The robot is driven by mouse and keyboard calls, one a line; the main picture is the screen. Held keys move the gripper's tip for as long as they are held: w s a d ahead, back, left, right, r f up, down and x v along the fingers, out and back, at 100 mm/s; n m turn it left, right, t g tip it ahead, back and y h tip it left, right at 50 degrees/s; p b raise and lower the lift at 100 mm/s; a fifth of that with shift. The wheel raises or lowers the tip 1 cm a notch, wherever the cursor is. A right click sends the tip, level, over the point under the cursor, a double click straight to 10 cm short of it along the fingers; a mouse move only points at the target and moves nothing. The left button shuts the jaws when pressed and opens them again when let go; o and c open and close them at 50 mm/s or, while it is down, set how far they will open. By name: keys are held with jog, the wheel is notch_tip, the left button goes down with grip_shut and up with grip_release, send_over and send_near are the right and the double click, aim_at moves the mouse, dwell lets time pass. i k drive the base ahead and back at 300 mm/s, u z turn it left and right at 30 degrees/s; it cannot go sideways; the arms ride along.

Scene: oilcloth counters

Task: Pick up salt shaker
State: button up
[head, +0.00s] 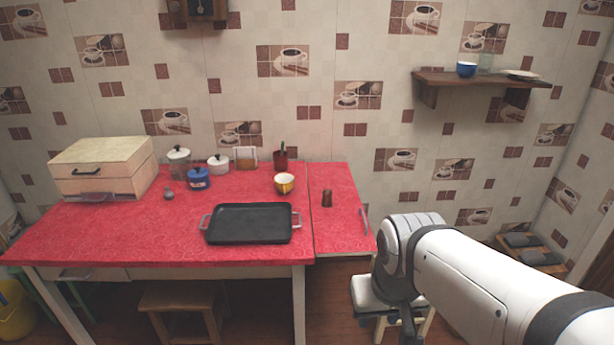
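A small brown cylinder (327,198) stands upright on the right section of the red counter and looks like a shaker. A small grey item with a narrow top (168,192) stands on the left part of the counter, near the bread box. I cannot tell for certain which one is the salt shaker. My arm comes in from the lower right, in front of the counter and to its right. The dark end where my gripper is (408,335) points down at the bottom edge, well away from both items. Its fingers do not show clearly.
A black griddle tray (248,223) lies on the red counter (130,235). The surface around the brown cylinder is clear.

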aim_at(327, 193)
jog(key=i, duration=1.55)
jog(key=z, duration=0.05)
